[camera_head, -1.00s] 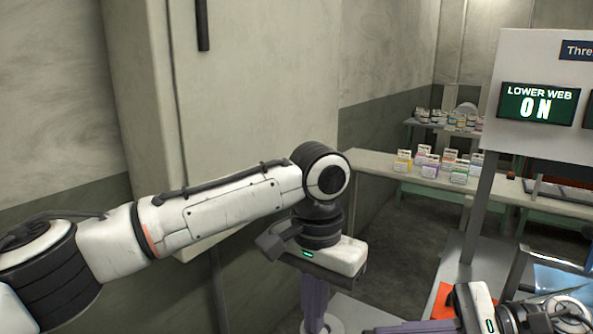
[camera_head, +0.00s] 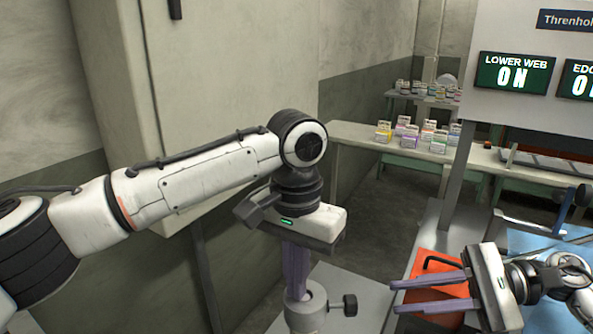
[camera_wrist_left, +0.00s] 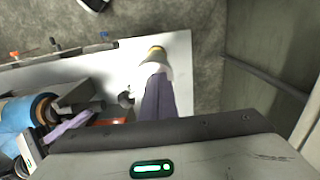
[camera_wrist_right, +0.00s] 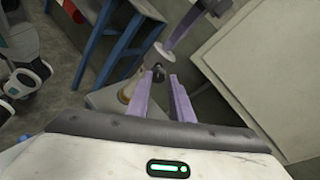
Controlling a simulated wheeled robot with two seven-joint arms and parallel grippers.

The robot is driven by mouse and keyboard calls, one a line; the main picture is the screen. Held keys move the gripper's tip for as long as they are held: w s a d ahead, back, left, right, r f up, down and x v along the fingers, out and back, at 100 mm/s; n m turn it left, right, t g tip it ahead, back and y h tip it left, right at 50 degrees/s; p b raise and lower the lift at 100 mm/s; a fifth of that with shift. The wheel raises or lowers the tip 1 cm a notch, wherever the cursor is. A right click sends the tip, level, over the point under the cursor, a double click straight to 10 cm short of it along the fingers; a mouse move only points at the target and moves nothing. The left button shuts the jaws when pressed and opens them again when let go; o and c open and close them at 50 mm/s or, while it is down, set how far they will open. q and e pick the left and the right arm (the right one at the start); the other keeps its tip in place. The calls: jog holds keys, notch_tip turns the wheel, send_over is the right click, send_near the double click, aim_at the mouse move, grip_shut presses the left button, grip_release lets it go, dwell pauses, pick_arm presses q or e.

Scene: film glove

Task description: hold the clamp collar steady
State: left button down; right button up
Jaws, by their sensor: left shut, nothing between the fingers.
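The clamp collar (camera_head: 306,314) is a pale grey ring with a black knob (camera_head: 349,305) on its right side, at the bottom of the head view. My left gripper (camera_head: 298,294) points down at the collar, its purple fingers together with nothing between them. They hide part of the collar, and I cannot tell whether they touch it. The collar also shows beyond these fingers in the left wrist view (camera_wrist_left: 155,66). My right gripper (camera_head: 392,297) is open and level, its fingers pointing left towards the knob. In the right wrist view the knob (camera_wrist_right: 158,73) appears between and beyond the fingertips.
A pale grey bench top (camera_head: 375,279) lies around the collar. An orange mat (camera_head: 425,266) with a black L-shaped key (camera_head: 445,260) lies behind my right gripper. A sign post (camera_head: 468,180) stands behind. Small boxes (camera_head: 408,133) stand on the far shelf.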

aim_at(356, 303)
jog(key=o, duration=0.6)
jog(key=shift+w, duration=0.1)
jog(key=w+d+r+m+g+h, duration=0.1)
jog(key=w+d+m+g+h, duration=0.15)
jog(key=m, duration=0.35)
jog(key=shift+g+y, duration=0.25)
jog(key=shift+y, duration=0.1)
jog(key=x, duration=1)
jog(key=shift+s+a+f, duration=0.1)
jog(key=shift+a+f, duration=0.2)
jog(key=c, duration=1.1)
